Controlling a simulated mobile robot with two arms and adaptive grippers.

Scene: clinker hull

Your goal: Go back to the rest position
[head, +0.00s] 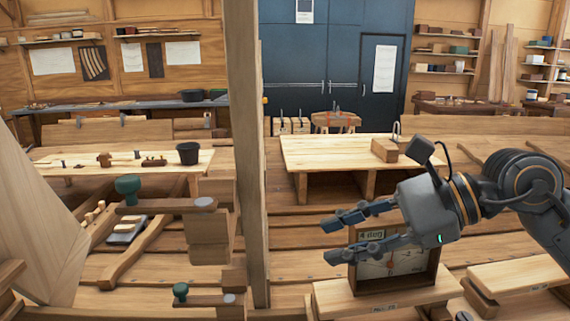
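My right gripper (340,237) comes in from the right with its two dark fingers apart and pointing left. Nothing shows between the fingers. It hangs in front of a wooden box with a dial face (378,268) and a small label on top, and hides part of it. I cannot tell whether they touch. My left gripper is not in view.
A wooden post (246,150) stands upright left of centre. A clamp with a green knob (128,186) is at left. Behind are a pale table (335,152) with a wooden block and a left bench (75,160) with a black bucket (188,153).

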